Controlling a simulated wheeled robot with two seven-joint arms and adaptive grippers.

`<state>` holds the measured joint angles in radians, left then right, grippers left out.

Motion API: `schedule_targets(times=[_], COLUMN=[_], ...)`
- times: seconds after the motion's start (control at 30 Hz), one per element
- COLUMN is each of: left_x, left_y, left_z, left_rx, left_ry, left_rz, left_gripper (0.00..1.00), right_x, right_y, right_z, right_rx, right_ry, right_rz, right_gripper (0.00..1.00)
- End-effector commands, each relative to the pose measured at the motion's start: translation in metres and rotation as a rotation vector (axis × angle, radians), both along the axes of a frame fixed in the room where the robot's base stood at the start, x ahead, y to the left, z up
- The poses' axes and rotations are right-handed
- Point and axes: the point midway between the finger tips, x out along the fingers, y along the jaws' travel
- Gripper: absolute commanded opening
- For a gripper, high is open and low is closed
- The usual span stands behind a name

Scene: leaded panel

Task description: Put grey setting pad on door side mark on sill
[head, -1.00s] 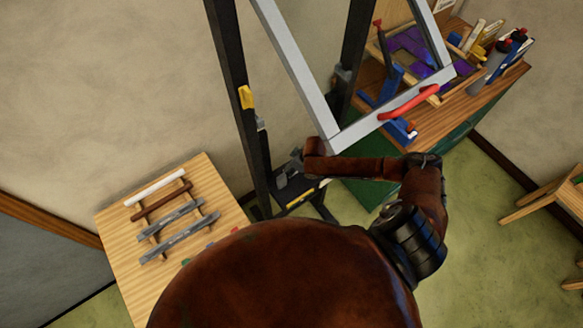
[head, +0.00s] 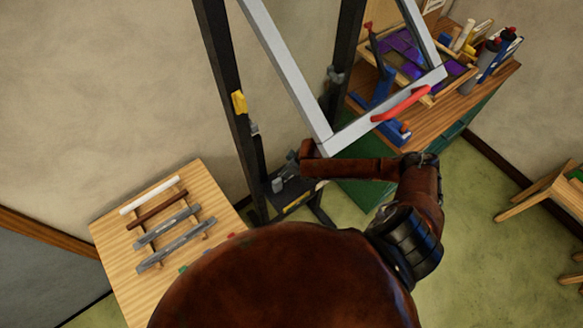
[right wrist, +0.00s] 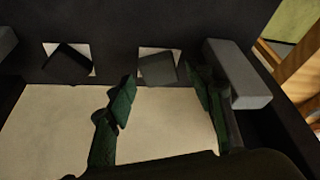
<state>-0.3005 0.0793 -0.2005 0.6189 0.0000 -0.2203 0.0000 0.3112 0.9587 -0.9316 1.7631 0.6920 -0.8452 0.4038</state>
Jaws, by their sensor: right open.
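In the right wrist view, a dark grey pad (right wrist: 158,68) lies on a pale square mark (right wrist: 143,50) on a black surface, probably the sill (right wrist: 110,30). A second dark pad (right wrist: 68,62) sits turned at an angle over another pale mark (right wrist: 87,50) to the left. My right gripper (right wrist: 161,77) is open, with its dark green fingers on either side of the first pad. I cannot tell whether they touch it. In the head view my right arm reaches the foot of the black frame, where the pads are too small to make out. My left gripper is out of view.
A larger grey block (right wrist: 238,75) stands just right of the right finger. In the head view, a pale frame with a red handle (head: 402,103) hangs by the black uprights (head: 222,80). A wooden table (head: 112,235) with bars is at left; a cluttered bench (head: 450,105) is at right.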

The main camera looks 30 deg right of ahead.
Motion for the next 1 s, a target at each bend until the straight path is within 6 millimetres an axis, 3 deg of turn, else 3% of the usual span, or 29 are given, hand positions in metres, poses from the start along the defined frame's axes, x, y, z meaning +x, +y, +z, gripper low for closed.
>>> schedule_targets(times=[0.5, 0.7, 1.0], left_x=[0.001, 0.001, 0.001], left_y=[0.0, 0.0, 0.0], left_z=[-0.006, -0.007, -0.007], left_rx=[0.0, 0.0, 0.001], left_ry=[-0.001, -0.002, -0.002], left_rz=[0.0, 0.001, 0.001], left_gripper=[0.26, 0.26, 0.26], right_x=[-0.033, -0.038, -0.038], right_y=[-0.018, -0.02, -0.02], right_z=[0.09, 0.102, 0.102], right_rx=[-0.002, -0.001, 0.0], right_ry=[0.0, 0.0, 0.001], right_rz=[-0.001, 0.0, -0.001], right_gripper=[0.49, 0.49, 0.49])
